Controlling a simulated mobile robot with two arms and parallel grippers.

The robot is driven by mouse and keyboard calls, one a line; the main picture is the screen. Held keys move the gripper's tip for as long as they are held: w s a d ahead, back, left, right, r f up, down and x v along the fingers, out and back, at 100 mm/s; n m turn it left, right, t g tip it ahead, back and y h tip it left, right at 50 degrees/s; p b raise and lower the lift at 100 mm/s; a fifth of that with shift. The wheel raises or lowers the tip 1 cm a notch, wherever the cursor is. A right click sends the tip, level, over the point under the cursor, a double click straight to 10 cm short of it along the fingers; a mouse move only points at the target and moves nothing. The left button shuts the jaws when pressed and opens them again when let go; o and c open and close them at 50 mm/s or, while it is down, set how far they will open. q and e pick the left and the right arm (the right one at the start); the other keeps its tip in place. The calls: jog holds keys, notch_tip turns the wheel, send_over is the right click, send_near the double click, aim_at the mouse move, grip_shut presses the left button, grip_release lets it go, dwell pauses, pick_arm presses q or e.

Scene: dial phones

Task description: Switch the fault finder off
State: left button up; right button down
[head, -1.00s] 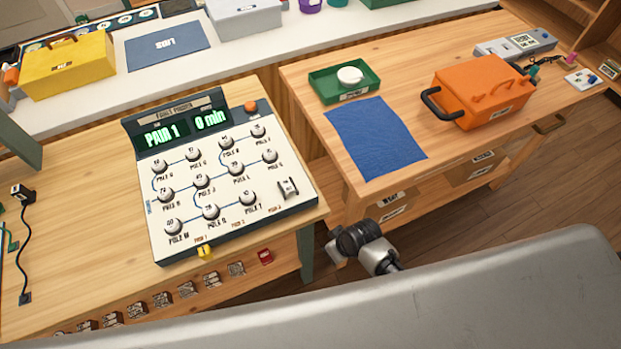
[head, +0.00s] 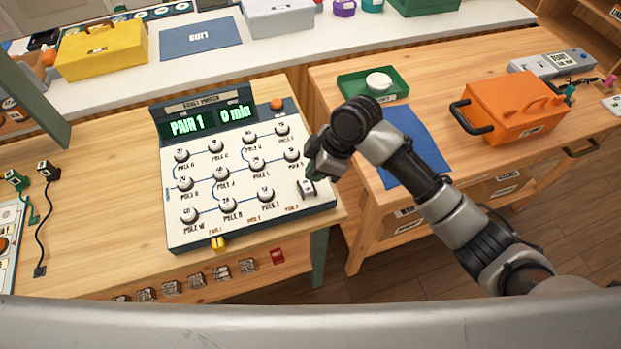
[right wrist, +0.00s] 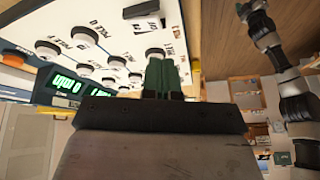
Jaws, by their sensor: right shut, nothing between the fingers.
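The fault finder (head: 240,225) is a sloped white panel in a dark case, with several round knobs joined by lines. Its lit green display (head: 208,119) reads PAIR 1 and 0 min. A small white switch (head: 307,189) sits at the panel's lower right corner. My right gripper (head: 312,170) has green fingertips, shut and empty, over the panel's right edge just above the switch in the picture. In the right wrist view the shut fingertips (right wrist: 163,75) point toward the panel; contact cannot be told.
An orange button (head: 277,105) is at the panel's upper right. A yellow piece (head: 218,243) and a red one (head: 277,256) are at the table's front. The right table holds a blue cloth (head: 430,155), a green tray (head: 350,88) and an orange case (head: 515,105).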

aim_at(307, 189)
jog(key=w+d+r+n+g+h, duration=0.1)
jog(key=w+r+n+h, duration=0.2)
jog(key=r, duration=0.5)
jog(key=shift+n+y, duration=0.4)
jog(key=shift+n, duration=0.4)
jog(key=p+x, duration=0.1)
jog(key=x, duration=0.7)
jog(key=d+p+x, duration=0.1)
jog(key=x, duration=0.3)
jog(key=shift+s+a+f+p, duration=0.1)
jog(key=shift+s+f+p, duration=0.05)
jog(key=shift+f+p, duration=0.2)
jog(key=shift+s+f, duration=0.1)
jog(key=shift+f, duration=0.35)
